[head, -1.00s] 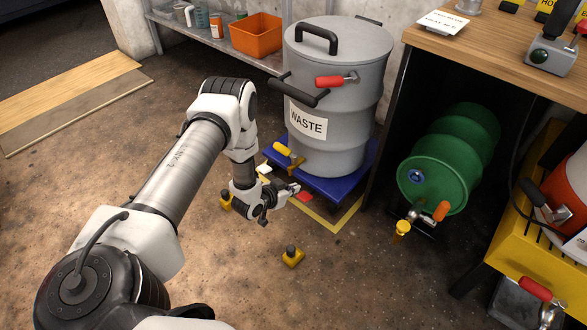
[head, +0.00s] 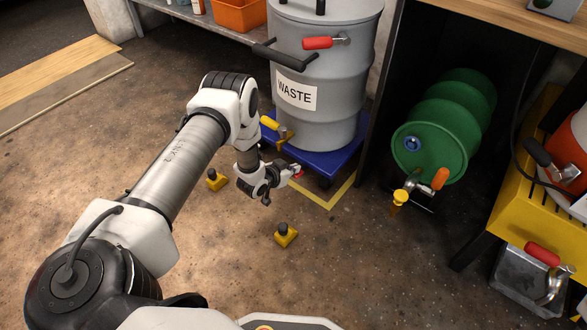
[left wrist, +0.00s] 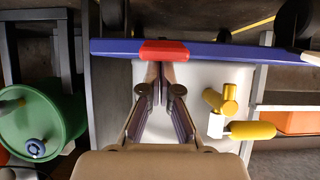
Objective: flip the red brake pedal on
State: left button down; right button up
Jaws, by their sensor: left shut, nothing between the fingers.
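The red brake pedal (head: 300,175) sits at the near edge of the blue dolly (head: 322,163) under the grey waste drum (head: 325,90). In the head view my left gripper (head: 294,170) is at the pedal and partly hides it. In the left wrist view the red pedal (left wrist: 164,50) stands out on the dolly's blue edge (left wrist: 225,51). The shut, empty fingers (left wrist: 163,75) point at the pedal and their tips come right up to it. I cannot tell whether they touch it. My right gripper is not in view.
A yellow-handled tap (head: 278,129) sticks out of the waste drum, close to my left wrist. Yellow blocks with black knobs (head: 286,235) stand on the floor. A green drum (head: 435,140) lies to the right. The front floor is mostly clear.

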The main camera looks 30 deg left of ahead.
pick_arm(q)
jog(key=shift+f, duration=0.15)
jog(key=f, duration=0.1)
jog(key=s+f, duration=0.1)
jog(key=f, duration=0.2)
jog(key=shift+s+a+f+b, duration=0.1)
jog(key=shift+s+f+b, duration=0.2)
jog(key=shift+s+b, duration=0.05)
dwell(0.4)
jog(key=shift+f, duration=0.15)
dwell(0.5)
